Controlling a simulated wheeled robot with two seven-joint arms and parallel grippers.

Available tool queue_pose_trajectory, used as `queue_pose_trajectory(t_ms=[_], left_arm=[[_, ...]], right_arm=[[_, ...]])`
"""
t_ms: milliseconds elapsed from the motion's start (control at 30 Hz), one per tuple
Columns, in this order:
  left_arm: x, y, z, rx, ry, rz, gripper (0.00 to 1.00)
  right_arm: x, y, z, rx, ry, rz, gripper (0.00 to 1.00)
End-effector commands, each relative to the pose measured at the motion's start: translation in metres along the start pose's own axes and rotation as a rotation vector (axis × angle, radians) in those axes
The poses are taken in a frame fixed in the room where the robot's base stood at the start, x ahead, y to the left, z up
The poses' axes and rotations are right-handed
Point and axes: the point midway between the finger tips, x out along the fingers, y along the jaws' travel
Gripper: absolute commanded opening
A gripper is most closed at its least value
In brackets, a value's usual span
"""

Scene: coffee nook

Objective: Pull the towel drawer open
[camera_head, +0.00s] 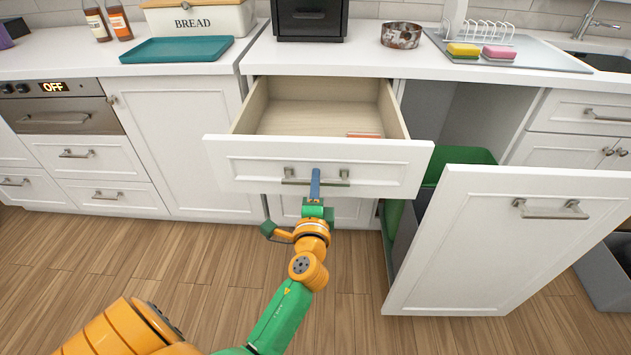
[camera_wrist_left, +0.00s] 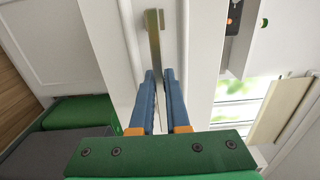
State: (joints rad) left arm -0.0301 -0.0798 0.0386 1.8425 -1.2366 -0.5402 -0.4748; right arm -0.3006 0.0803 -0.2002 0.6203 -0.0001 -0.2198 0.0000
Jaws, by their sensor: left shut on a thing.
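The towel drawer (camera_head: 245,163) is a white drawer below the counter in the head view, and it stands pulled well out. Its pale wooden inside (camera_head: 300,115) shows a small orange-edged item (camera_head: 364,135) near the front. My left gripper (camera_head: 315,180) is at the middle of the drawer front, shut on its metal handle (camera_head: 338,182). In the left wrist view, the two blue fingers of my left gripper (camera_wrist_left: 160,80) close around the handle bar (camera_wrist_left: 155,45). My right gripper is in neither view.
A tall white pull-out front (camera_head: 510,240) stands open at the right, with green and grey bins behind it. Another grey bin (camera_head: 605,280) is at the far right. The wooden floor (camera_head: 200,245) at the left is clear.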

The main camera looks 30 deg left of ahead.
Motion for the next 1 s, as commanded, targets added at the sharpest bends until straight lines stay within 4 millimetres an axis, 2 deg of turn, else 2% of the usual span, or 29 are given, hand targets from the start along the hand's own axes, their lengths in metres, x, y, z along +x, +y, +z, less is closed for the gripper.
queue_pose_trajectory(t_ms=[133, 167, 267, 567, 667, 833, 1000], left_arm=[[0.000, 0.000, 0.000, 0.000, 0.000, 0.000, 0.00], [0.000, 0.000, 0.000, -0.001, 0.000, 0.000, 0.16], [0.000, 0.000, 0.000, 0.000, 0.000, 0.000, 0.43], [-0.002, 0.001, 0.000, 0.000, 0.001, 0.001, 0.44], [-0.017, 0.003, 0.000, 0.000, 0.002, 0.003, 0.44], [-0.054, 0.004, 0.000, -0.001, 0.000, 0.004, 0.44], [-0.070, 0.001, 0.000, -0.002, 0.000, 0.001, 0.44]], right_arm=[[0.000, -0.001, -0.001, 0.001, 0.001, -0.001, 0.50], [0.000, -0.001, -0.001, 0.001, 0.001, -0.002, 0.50], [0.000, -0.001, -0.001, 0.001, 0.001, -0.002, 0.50], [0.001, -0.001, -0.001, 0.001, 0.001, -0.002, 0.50], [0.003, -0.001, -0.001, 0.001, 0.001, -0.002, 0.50], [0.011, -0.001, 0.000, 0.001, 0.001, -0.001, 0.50], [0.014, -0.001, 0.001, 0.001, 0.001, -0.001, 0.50]])
